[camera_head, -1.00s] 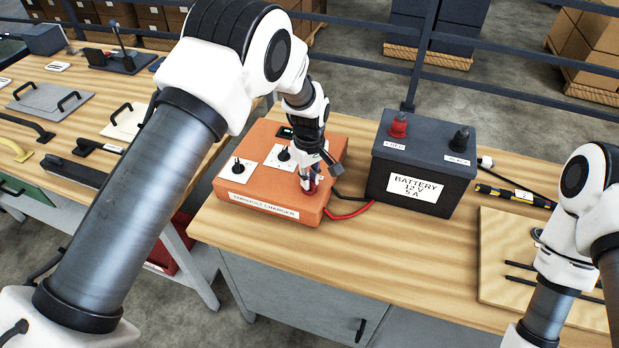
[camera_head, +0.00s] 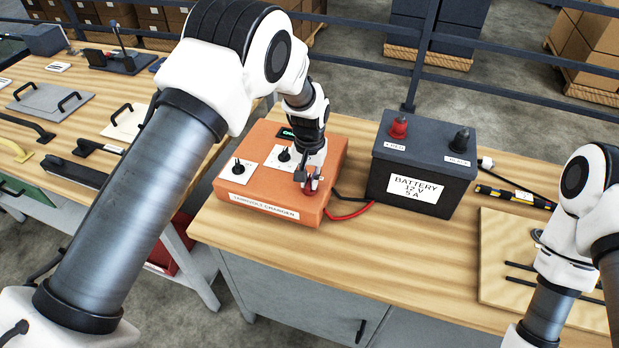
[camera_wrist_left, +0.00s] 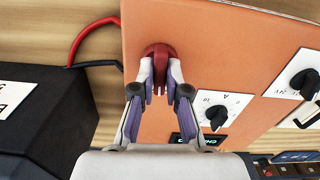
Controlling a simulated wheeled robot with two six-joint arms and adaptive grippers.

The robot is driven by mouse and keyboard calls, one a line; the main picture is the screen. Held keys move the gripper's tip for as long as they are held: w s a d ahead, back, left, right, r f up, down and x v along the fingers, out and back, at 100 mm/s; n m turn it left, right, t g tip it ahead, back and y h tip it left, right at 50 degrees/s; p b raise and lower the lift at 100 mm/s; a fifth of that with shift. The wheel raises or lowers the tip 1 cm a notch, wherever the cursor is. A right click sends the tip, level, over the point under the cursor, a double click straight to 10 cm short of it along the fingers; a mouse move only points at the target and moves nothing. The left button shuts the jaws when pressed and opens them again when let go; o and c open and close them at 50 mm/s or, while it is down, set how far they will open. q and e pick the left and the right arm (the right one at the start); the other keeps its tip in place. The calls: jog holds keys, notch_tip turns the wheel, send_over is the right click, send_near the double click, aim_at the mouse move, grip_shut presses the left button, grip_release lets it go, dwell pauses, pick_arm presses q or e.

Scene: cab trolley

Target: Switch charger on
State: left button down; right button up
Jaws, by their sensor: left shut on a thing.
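The orange charger (camera_head: 322,204) sits on the wooden bench, with two black dials (camera_head: 238,169) on white plates and a small display (camera_head: 287,133) showing green lettering. Its red switch (camera_wrist_left: 158,50) is at the front right corner of the top face. My left gripper (camera_head: 311,186) reaches down onto that corner. In the left wrist view the fingers of my left gripper (camera_wrist_left: 160,85) are closed around the red switch, which is partly hidden between them. My right arm shows at the right edge, but its gripper cannot be made out.
A dark battery (camera_head: 419,165) with red and black terminals stands right of the charger. Red and black cables (camera_head: 350,212) run between them. A wooden board (camera_head: 500,250) lies at the right. The bench front is clear.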

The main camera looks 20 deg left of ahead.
aim_at(310, 181)
pick_arm(q)
jog(key=shift+s+f+m, duration=0.2)
jog(key=shift+m, duration=0.4)
jog(key=c, duration=1.2)
grip_release()
jog(key=shift+w, duration=0.2)
jog(key=shift+r, duration=0.1)
notch_tip(310, 181, up, 12)
jog(key=shift+f, duration=0.1)
